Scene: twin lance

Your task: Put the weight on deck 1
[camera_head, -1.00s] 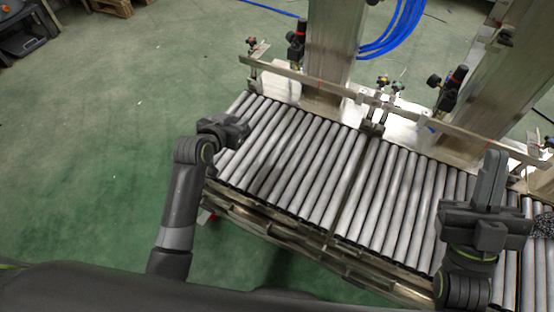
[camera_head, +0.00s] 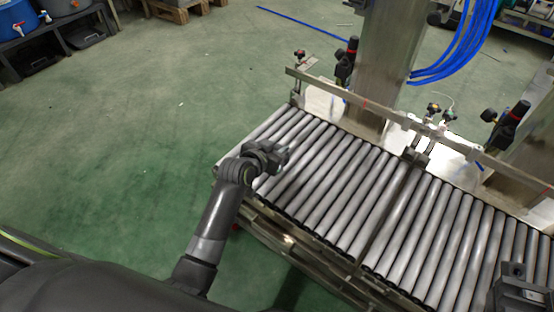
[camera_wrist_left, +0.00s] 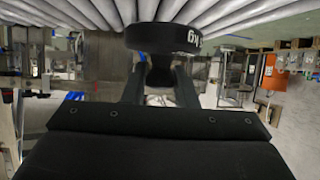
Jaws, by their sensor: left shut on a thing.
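In the left wrist view, a black weight (camera_wrist_left: 163,38) with white "kg" lettering sits at the fingertips. My left gripper (camera_wrist_left: 160,80) is shut on its narrower dark part, between the two fingers. The picture is tilted over, so the grey rollers show at the top, beyond the weight. In the head view my left gripper (camera_head: 275,156) is over the left end of the roller conveyor (camera_head: 330,180); the weight cannot be made out there. No label shows which section is deck 1. My right gripper (camera_head: 514,270) is partly in view at the lower right, its jaws unclear.
A dark divider (camera_head: 388,212) crosses the rollers. A metal rail (camera_head: 365,104) with valves and steel posts (camera_head: 385,70) runs along the far side. The rollers between the arms look clear. Open green floor (camera_head: 150,130) lies to the left.

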